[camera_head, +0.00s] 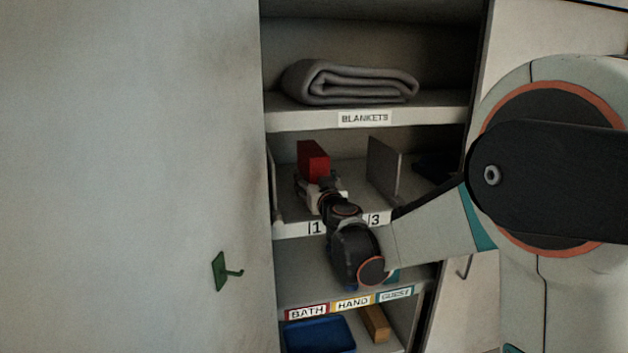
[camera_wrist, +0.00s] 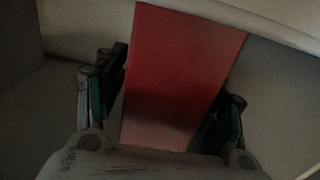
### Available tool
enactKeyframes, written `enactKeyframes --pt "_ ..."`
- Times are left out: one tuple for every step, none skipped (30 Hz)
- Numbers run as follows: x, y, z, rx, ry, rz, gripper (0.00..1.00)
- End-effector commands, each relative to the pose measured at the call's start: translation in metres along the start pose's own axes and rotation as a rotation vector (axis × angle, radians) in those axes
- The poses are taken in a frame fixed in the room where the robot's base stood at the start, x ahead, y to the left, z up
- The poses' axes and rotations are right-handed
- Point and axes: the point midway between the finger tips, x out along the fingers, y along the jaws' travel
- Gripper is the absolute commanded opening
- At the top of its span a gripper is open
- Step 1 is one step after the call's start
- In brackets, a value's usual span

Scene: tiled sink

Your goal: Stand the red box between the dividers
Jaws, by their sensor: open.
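The red box (camera_head: 312,161) is upright on the middle shelf, left of a grey upright divider (camera_head: 384,167). Another thin upright panel (camera_head: 274,185) stands at the shelf's left side. My gripper (camera_head: 319,190) is at the box's near side and hides its lower part. In the wrist view the red box (camera_wrist: 182,75) lies between the two fingers of my open gripper (camera_wrist: 166,103), with a finger on each side. Whether either finger touches the box cannot be told. The box's base is hidden in the head view.
The shelf edge carries labels 1 (camera_head: 315,228) and 3 (camera_head: 375,219); my arm covers the edge between them. A folded grey blanket (camera_head: 348,83) lies on the shelf above. A blue bin (camera_head: 320,335) sits below. A dark item (camera_head: 435,167) lies right of the divider.

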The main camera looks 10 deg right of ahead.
Motion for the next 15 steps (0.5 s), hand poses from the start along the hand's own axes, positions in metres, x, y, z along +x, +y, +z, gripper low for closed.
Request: enactKeyframes --pt "-0.009 0.0 0.001 -0.001 0.0 0.0 0.63" --pt "-0.013 0.0 0.002 -0.001 0.0 0.0 0.63" --pt "-0.021 0.0 0.002 -0.001 0.0 0.0 0.63" --pt "-0.027 0.0 0.002 -0.001 0.0 0.0 0.63" --pt "-0.032 0.0 0.002 -0.001 0.0 0.0 0.63" --pt "-0.041 0.0 0.002 -0.001 0.0 0.0 0.63" --pt "-0.046 0.0 0.002 -0.001 0.0 0.0 0.63" --pt "-0.053 0.0 0.002 -0.001 0.0 0.0 0.63" --pt "-0.06 0.0 0.002 -0.002 0.0 0.0 0.63" --pt "-0.066 0.0 0.002 -0.001 0.0 0.0 0.63" --pt "-0.071 0.0 0.002 -0.001 0.0 0.0 0.63" --pt "-0.078 0.0 0.002 -0.001 0.0 0.0 0.63" --pt "-0.083 0.0 0.002 0.0 0.0 0.0 0.63" --pt "-0.087 0.0 0.002 -0.001 0.0 0.0 0.63" --pt "-0.093 0.0 0.001 -0.001 0.0 0.0 0.63"
